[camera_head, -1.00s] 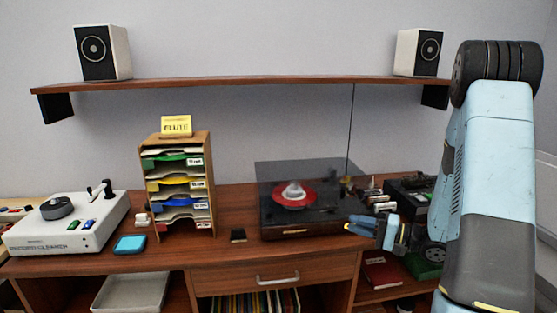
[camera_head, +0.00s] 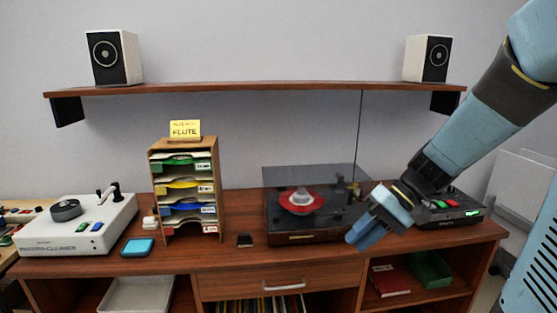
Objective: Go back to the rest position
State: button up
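My arm reaches in from the upper right in the head view. My gripper (camera_head: 364,232) hangs in front of the right side of the turntable (camera_head: 300,238), over the sideboard's front edge. Its blue fingers point down and left. I see nothing held, but the gap between the fingers is too small to judge. A red-labelled disc (camera_head: 300,200) lies on the turntable, with its dark see-through lid (camera_head: 315,176) behind it.
A dark device (camera_head: 450,212) with red and green buttons stands right of my gripper. Left are a sorter (camera_head: 184,160), a white record cleaner (camera_head: 75,233) and a blue pad (camera_head: 137,247). A shelf (camera_head: 255,87) with two speakers (camera_head: 114,57) (camera_head: 427,58) hangs above the sideboard (camera_head: 235,258).

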jog(key=s+d+r+t+h, duration=0.6)
jog(key=s+r+h, duration=0.1)
jog(key=r+h, duration=0.1)
jog(key=shift+v, duration=0.9)
jog(key=shift+w+r, duration=0.1)
jog(key=shift+w, duration=0.1)
